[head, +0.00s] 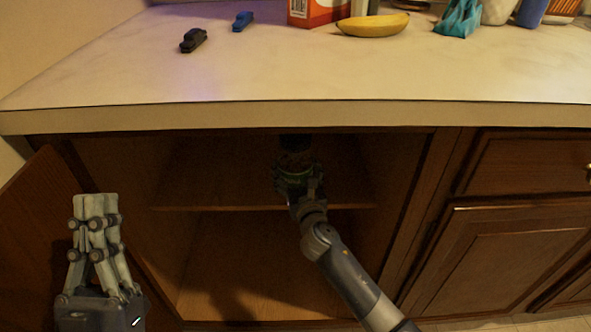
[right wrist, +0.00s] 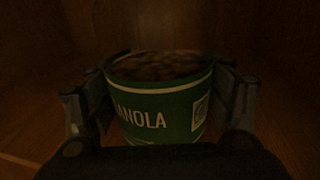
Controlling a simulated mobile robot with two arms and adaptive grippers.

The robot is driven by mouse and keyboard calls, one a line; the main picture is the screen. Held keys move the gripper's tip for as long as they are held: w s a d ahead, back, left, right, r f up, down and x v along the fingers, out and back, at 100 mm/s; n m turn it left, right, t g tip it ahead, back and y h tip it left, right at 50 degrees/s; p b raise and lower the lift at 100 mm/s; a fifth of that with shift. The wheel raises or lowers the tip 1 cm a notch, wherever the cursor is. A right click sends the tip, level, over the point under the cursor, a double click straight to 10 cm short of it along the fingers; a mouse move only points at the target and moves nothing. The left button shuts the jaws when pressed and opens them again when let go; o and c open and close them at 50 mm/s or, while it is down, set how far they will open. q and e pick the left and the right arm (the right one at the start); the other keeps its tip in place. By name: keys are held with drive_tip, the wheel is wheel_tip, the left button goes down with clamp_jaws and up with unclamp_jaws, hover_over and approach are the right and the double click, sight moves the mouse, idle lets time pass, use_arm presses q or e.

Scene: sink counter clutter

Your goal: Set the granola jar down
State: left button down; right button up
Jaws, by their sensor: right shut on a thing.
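The granola jar (right wrist: 158,112) has a green label with white lettering and brown contents showing above it. My right gripper (right wrist: 160,108) is shut on it, with one finger on each side. In the head view the jar (head: 295,160) is upright and dim inside the open cabinet, above the middle shelf (head: 240,209). My right gripper (head: 297,181) partly hides it there, and I cannot tell whether its base touches the shelf. My left gripper (head: 96,198) is empty outside the cabinet at lower left, fingers together and pointing up.
The countertop (head: 300,80) overhangs the cabinet. An open door (head: 35,235) stands at left. The shelf beside the jar looks clear.

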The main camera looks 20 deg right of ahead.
drive_tip(key=o, duration=1.6)
